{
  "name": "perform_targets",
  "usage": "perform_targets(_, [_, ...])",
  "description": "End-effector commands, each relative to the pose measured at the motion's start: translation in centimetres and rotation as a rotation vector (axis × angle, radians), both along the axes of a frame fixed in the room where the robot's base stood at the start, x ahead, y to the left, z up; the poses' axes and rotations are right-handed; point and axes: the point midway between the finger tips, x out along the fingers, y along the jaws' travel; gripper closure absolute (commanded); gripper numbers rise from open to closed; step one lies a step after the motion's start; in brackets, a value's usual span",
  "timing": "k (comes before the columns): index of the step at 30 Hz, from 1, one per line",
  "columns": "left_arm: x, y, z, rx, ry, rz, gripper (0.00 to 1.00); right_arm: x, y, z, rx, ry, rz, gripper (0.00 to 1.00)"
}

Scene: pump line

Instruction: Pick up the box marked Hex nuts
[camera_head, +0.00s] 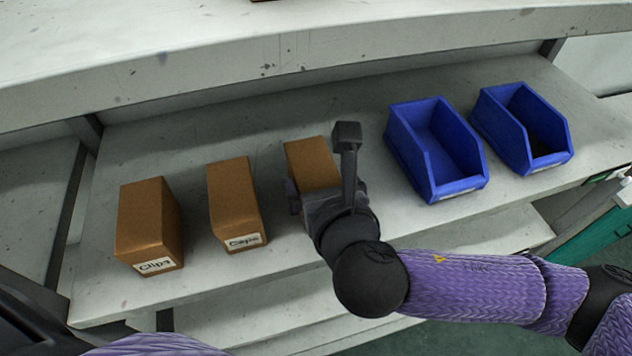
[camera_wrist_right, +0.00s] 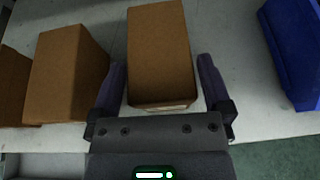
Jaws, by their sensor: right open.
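A brown box (camera_head: 312,163) stands on the shelf, third from the left in the row. My right gripper (camera_head: 302,197) is at its front and covers its lower part, so its label is hidden in the head view. In the right wrist view the same box (camera_wrist_right: 160,52) stands between the two open fingers of my right gripper (camera_wrist_right: 162,88). There is a gap on each side. A strip of its label shows at its lower edge, but I cannot read it. My left gripper is not in view.
Left of it stand a box marked Caps (camera_head: 234,200) and a box marked Clips (camera_head: 148,222). Two blue bins (camera_head: 432,150) (camera_head: 522,128) stand to the right. An upper shelf (camera_head: 270,52) runs above and behind the row. Bare shelf lies between the boxes and bins.

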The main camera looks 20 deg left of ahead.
Motion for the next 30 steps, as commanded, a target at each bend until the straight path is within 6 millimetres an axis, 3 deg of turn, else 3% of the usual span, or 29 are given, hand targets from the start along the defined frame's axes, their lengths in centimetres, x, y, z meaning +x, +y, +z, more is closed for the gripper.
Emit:
perform_targets(8, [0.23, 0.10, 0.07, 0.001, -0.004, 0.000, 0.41, 0.80, 0.51, -0.45, 0.001, 0.001, 0.001, 0.00])
perform_targets(21, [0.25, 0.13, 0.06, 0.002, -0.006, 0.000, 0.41, 0.77, 0.50, -0.44, 0.002, 0.000, 0.001, 0.85])
perform_targets(30, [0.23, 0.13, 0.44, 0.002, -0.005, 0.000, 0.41, 0.94, 0.46, -0.08, 0.001, 0.000, 0.000, 0.85])
